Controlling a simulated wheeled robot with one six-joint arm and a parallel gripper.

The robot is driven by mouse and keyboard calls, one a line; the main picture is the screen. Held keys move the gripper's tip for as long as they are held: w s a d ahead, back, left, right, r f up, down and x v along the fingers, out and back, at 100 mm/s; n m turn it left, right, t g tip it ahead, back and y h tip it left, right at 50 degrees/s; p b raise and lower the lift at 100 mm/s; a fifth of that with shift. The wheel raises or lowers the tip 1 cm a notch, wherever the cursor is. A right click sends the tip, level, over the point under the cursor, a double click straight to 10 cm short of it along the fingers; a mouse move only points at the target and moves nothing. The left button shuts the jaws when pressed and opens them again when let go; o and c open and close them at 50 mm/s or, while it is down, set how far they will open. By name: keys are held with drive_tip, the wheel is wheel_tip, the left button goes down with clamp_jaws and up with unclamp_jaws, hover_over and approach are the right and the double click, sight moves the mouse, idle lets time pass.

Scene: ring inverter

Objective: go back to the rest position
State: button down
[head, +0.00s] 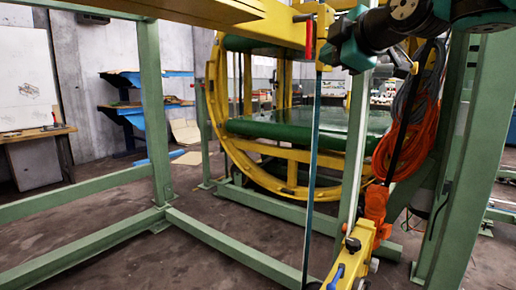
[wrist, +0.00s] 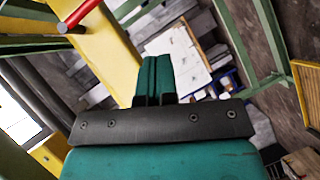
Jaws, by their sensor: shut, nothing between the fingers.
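My gripper (wrist: 157,62) shows in the wrist view with its two teal fingers together and nothing between them. The dark bracket and teal body behind the fingers fill the lower part of that view. In the head view my arm comes in at the top right, with its teal end close to the yellow beam and a red handle (head: 309,38). The red handle also shows at the top left of the wrist view (wrist: 80,12), to the left of the fingers and apart from them.
An orange cable coil (head: 400,150) hangs at the right, below my arm. A yellow beam (head: 195,10) crosses overhead. Bare floor (head: 110,262) lies at the lower left between green rails.

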drive_tip(key=s+a+f+m+g+h, duration=0.1)
drive_tip(key=s+f+m+g, duration=1.15)
drive_tip(key=s+f, duration=1.9)
wheel_tip(320, 180, up, 21)
drive_tip(key=n+g+p, duration=0.1)
drive_tip(key=p, duration=1.8)
drive_tip(key=shift+w+a+f+g+p, duration=0.2)
drive_tip(key=shift+w+g+p, duration=0.15)
